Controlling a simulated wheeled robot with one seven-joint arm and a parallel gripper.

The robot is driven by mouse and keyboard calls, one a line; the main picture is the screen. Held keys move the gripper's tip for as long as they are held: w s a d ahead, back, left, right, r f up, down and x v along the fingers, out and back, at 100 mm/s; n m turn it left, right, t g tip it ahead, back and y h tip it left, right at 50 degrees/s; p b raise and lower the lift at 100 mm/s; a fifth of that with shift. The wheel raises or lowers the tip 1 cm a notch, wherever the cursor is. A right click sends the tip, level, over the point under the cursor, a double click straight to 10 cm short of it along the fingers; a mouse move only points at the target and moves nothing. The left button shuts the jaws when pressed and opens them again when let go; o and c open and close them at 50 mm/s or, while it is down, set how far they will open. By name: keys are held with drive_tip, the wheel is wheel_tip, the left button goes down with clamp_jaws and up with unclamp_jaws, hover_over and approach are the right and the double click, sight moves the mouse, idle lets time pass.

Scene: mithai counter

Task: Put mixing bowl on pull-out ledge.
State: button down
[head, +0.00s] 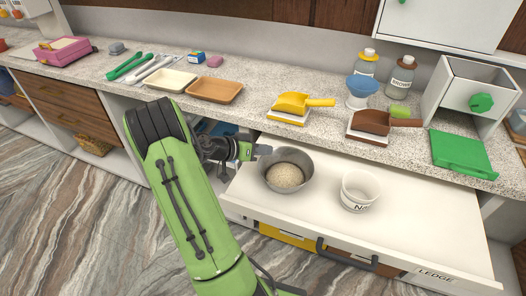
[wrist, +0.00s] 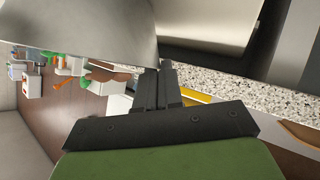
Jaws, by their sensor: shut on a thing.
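The grey metal mixing bowl (head: 296,158), with pale grainy stuff in it, is upright at the left part of the white pull-out ledge (head: 406,233). I cannot tell whether its base touches the ledge. My gripper (head: 265,150) is shut on the bowl's left rim. In the wrist view the bowl's smooth wall (wrist: 100,32) fills the upper left, and the closed fingers (wrist: 167,72) meet its edge. The far part of the fingers is hidden by the bowl.
A white labelled tub (head: 358,192) stands on the ledge right of the bowl. The ledge's right part is clear. Behind is the speckled counter (head: 240,115), with a yellow scoop (head: 295,102), a brown scoop (head: 372,122) and a green lid (head: 462,153) near its front edge.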

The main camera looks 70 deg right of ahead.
drive_tip(key=c, duration=1.3)
unclamp_jaws()
drive_tip(key=shift+r, duration=0.1)
drive_tip(key=p+v, duration=0.2)
drive_tip(key=v, duration=1)
drive_tip(key=shift+a, duration=0.1)
